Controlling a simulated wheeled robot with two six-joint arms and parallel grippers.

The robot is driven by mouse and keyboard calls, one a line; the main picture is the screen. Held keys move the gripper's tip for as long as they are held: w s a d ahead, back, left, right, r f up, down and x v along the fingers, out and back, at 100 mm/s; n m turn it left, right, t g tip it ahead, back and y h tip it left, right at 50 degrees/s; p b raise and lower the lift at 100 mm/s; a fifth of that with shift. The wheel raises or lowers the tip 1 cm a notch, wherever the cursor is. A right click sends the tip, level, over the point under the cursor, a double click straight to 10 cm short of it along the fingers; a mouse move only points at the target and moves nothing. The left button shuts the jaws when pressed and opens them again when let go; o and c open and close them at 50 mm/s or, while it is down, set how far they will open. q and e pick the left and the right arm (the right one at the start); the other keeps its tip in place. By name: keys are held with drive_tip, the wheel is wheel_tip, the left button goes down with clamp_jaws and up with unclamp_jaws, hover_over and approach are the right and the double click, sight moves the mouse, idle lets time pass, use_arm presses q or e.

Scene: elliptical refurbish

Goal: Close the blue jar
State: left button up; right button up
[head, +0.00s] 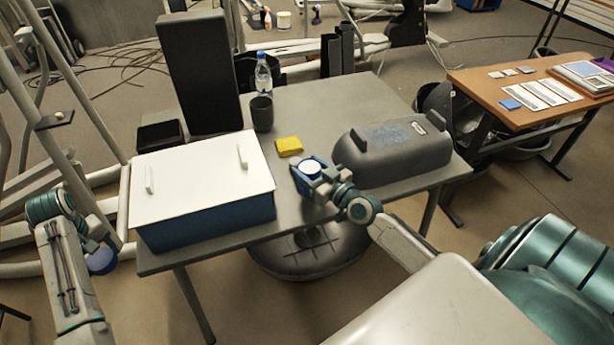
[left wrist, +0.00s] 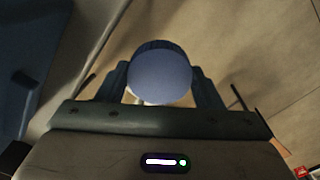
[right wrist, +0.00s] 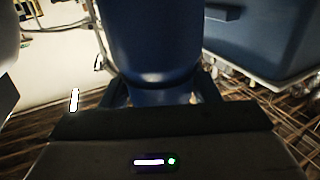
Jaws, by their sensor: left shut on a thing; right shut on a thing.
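The blue jar (head: 307,175) stands at the table's front edge, right of the blue box, with a pale round top showing in the head view. My right gripper (head: 318,186) is shut on the jar; the jar's blue body (right wrist: 155,50) fills the middle of the right wrist view between the fingers. My left gripper (head: 103,252) is off the table at the far left, shut on a round blue lid (head: 102,262). The lid's disc (left wrist: 160,75) sits between the fingertips in the left wrist view.
A blue box (head: 215,222) with a white lid (head: 200,180) covers the table's front left. A yellow sponge (head: 289,147), dark cup (head: 262,113) and water bottle (head: 263,75) stand behind. A grey rounded case (head: 395,152) lies right of the jar.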

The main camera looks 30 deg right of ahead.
drive_tip(key=shift+w, duration=0.1)
